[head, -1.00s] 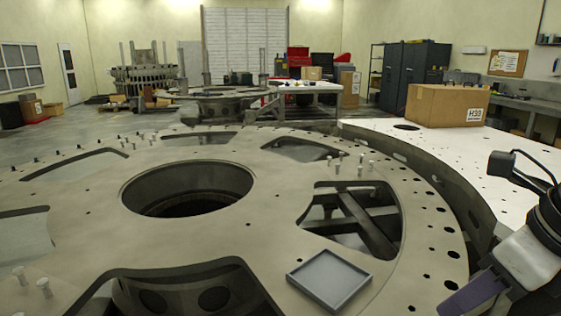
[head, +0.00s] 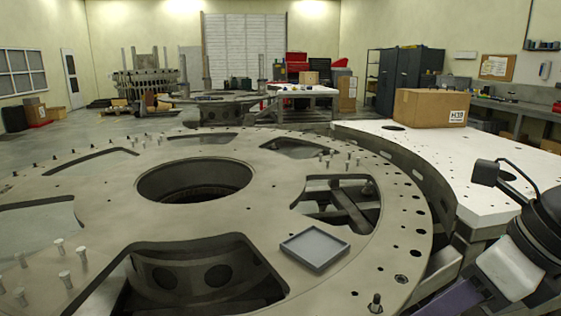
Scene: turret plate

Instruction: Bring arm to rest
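One of my arms (head: 522,250) comes in at the lower right edge, over the side of the turret plate. Its gripper end is cut off by the bottom of the picture, so no fingertips show. My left arm is not in view. The large round turret plate (head: 100,195) fills the foreground, with a round centre hole and several cut-outs. A grey square tray (head: 315,249) lies on the plate and looks empty.
Bolts stand upright on the plate, a cluster at the left (head: 64,278), several near the right cut-out and one dark bolt (head: 375,303) at the front right. A white table (head: 450,160) on the right carries a cardboard box (head: 431,108).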

